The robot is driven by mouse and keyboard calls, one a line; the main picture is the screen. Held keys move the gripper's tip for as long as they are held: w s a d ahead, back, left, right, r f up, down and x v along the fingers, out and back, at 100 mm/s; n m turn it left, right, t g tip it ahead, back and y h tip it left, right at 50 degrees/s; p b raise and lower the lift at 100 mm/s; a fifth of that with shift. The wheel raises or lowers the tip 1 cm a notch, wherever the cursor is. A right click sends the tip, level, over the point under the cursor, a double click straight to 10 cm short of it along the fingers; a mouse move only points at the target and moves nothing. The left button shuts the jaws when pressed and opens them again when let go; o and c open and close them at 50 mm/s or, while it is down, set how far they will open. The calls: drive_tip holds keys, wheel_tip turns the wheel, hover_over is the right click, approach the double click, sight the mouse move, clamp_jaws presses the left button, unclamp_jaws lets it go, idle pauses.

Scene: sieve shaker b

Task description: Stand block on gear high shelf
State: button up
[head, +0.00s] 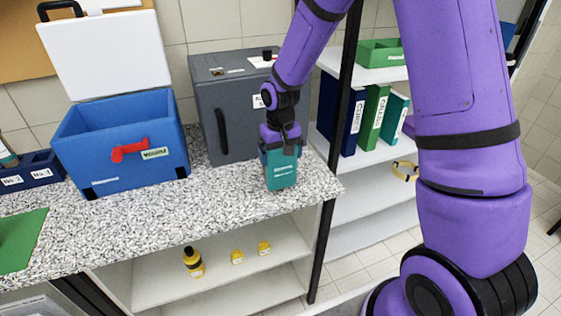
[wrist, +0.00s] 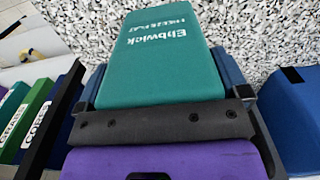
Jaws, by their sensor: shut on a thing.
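A teal block (head: 281,172) with a pale label is at the right end of the speckled counter, in front of a grey box. My gripper (head: 281,143) is shut on its upper part from above. The block is roughly upright; I cannot tell whether its base touches the counter. The wrist view shows the block (wrist: 162,62) between the fingers, with "Ebbwick" lettering upside down. A white shelf unit (head: 368,157) with a black post stands right of the counter. Its upper boards show; which one is the gear high shelf is not readable.

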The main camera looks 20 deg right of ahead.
drive_tip(key=shift+f, duration=1.25)
drive_tip(key=shift+f, duration=0.1)
drive_tip(key=o, duration=0.8)
